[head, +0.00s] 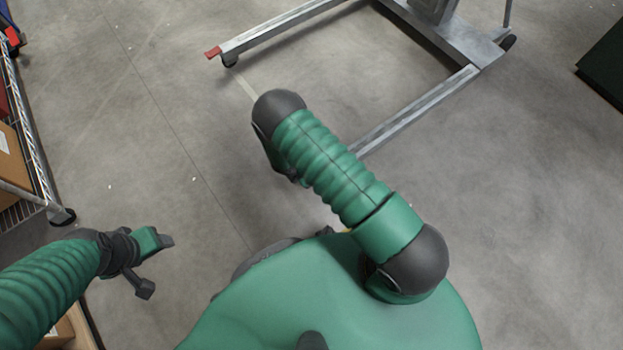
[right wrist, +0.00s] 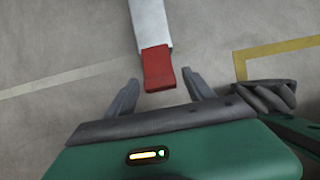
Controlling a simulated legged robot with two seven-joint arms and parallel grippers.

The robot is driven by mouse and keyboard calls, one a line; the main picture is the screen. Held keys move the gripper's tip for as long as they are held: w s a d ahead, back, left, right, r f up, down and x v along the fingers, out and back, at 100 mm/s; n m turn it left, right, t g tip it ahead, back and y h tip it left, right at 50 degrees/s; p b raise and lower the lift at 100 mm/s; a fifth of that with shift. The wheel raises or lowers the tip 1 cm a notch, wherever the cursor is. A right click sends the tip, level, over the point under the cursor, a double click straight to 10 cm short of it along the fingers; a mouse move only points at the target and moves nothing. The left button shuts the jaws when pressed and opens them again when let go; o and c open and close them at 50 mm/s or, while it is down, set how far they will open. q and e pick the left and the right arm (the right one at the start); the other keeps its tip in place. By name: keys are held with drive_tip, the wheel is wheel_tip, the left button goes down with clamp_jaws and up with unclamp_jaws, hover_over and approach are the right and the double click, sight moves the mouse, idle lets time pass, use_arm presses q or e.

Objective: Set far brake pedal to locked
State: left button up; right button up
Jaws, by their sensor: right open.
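A red brake pedal (head: 212,52) sits at the end of the far grey leg of a wheeled metal frame (head: 275,29), above a caster. The end of the nearer leg (head: 415,112) is hidden behind my right arm. In the right wrist view a red pedal (right wrist: 157,68) at the end of a grey leg lies between the fingers of my open right gripper (right wrist: 160,93), with gaps on both sides. I cannot tell which leg this is, nor whether either pedal is locked. My right gripper is hidden in the head view. My left gripper (head: 157,266) is open and empty over the floor.
A wire shelf rack (head: 30,135) with boxes stands along the left edge. A dark green object (head: 605,65) is at the upper right. A yellow floor line (right wrist: 280,47) shows in the right wrist view. The floor between rack and frame is clear.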

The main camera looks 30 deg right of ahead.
drive_tip(key=shift+d+f, duration=0.2)
drive_tip(key=shift+f, duration=0.2)
clamp_jaws()
idle(0.4)
